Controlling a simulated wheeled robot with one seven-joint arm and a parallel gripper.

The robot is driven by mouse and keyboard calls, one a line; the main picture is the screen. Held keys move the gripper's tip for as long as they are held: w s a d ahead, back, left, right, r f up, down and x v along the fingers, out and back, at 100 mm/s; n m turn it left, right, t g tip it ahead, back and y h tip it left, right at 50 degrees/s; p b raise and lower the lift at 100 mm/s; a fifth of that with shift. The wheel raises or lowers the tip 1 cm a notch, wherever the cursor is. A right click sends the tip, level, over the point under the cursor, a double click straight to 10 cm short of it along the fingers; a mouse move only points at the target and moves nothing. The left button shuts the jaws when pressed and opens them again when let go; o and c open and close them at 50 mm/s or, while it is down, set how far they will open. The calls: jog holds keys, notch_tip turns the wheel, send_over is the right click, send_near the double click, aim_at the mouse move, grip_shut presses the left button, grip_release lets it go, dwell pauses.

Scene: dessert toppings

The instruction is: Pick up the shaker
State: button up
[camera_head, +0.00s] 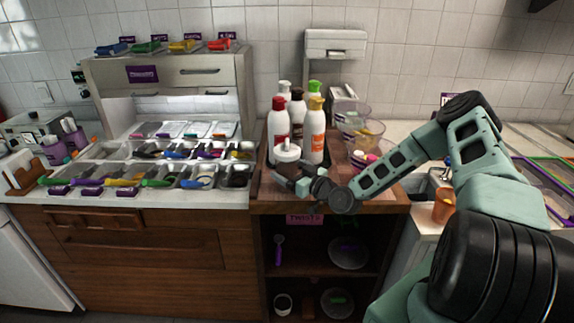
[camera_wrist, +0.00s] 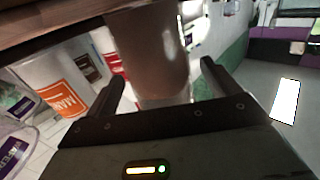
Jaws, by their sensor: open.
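The shaker (camera_head: 287,154) has a white lid and a brown body. It stands near the front of the wooden counter, before several squeeze bottles. In the wrist view the brown shaker body (camera_wrist: 148,50) fills the space between the two fingers, with its pale lid end lower in the picture. My gripper (camera_head: 283,177) is at the shaker in the head view, and its fingers partly hide the lower body. In the wrist view my gripper (camera_wrist: 161,75) is open, with one finger on each side of the shaker. I cannot tell whether either finger touches it.
Squeeze bottles, including a white one with an orange label (camera_head: 313,135) and a red-capped one (camera_head: 279,125), stand close behind the shaker. Clear bowls (camera_head: 365,133) are to the right. Topping trays (camera_head: 160,176) line the left counter. Open shelves (camera_head: 312,270) are below.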

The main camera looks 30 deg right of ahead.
jog(key=shift+c, duration=0.3)
jog(key=c, duration=1.2)
jog(key=shift+r, duration=0.1)
